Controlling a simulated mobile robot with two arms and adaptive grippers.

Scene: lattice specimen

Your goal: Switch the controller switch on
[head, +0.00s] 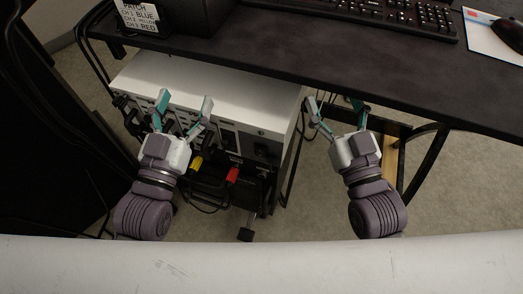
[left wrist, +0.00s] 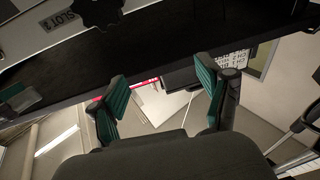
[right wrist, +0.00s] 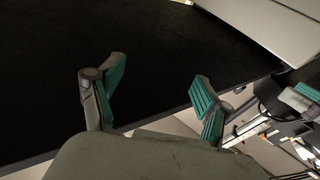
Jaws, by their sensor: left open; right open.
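The controller (head: 225,90) is a light grey box under the dark desk in the head view. Its dark front panel (head: 225,140) faces me and carries plugs and cables. I cannot make out which part is the switch; a dark block (head: 267,149) sits at the right of the panel. My left gripper (head: 184,103) is open and empty in front of the panel's left part, hiding some of it. My right gripper (head: 336,112) is open and empty, right of the controller and by the desk's front edge. Both grippers' fingers also show apart in their wrist views.
A yellow plug (head: 196,163) and a red plug (head: 232,174) hang with cables below the panel. The dark desk (head: 290,55) overhangs the controller and bears a keyboard (head: 385,15), a mouse (head: 507,34) and a labelled dark box (head: 185,17). Curved desk legs stand at the right.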

